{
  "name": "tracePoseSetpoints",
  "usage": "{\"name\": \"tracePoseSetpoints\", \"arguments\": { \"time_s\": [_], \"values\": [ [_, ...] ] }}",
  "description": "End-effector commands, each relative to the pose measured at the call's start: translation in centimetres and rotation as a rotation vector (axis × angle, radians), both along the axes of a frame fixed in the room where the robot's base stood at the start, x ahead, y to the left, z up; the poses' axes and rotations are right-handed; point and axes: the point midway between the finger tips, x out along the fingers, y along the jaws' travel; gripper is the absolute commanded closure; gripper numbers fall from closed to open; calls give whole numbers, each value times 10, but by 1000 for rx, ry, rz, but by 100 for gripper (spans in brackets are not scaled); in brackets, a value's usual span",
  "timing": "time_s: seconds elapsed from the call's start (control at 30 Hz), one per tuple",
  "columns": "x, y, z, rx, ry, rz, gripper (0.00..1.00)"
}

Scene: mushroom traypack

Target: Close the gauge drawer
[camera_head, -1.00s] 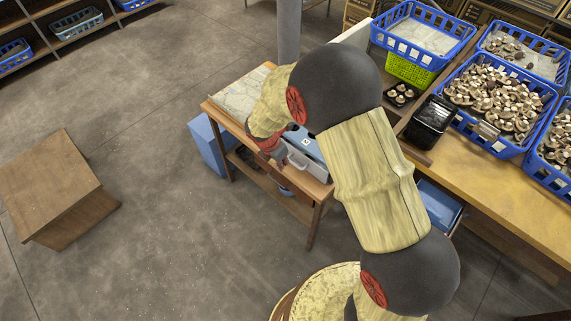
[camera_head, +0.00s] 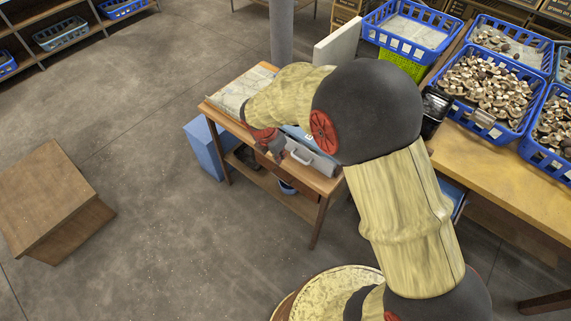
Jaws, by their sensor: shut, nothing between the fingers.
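A small wooden side table (camera_head: 322,184) stands in the middle of the view. A wooden drawer front (camera_head: 266,162) seems to show at its near edge, just below my gripper. How far the drawer is out I cannot tell, as my gripper and arm cover that part. My gripper (camera_head: 279,157), with a red body and grey fingers, is shut and empty. It points down at the table's front edge, close to the drawer front; whether it touches it I cannot tell.
A grey-blue case (camera_head: 318,163) with a handle stands on the table right of my gripper. A map-like sheet (camera_head: 238,94) lies at its left end. A blue bin (camera_head: 203,148) stands beside the table. Mushroom crates (camera_head: 487,92) fill the bench at right.

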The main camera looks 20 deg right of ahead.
Motion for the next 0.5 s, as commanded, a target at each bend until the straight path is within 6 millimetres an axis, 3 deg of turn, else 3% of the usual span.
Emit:
{"name": "tracePoseSetpoints", "arguments": {
  "time_s": [0.17,0.5],
  "values": [
    [2,-5,-18,-4,6,6,100],
    [13,-20,-82,-3,6,5,100]
  ]
}}
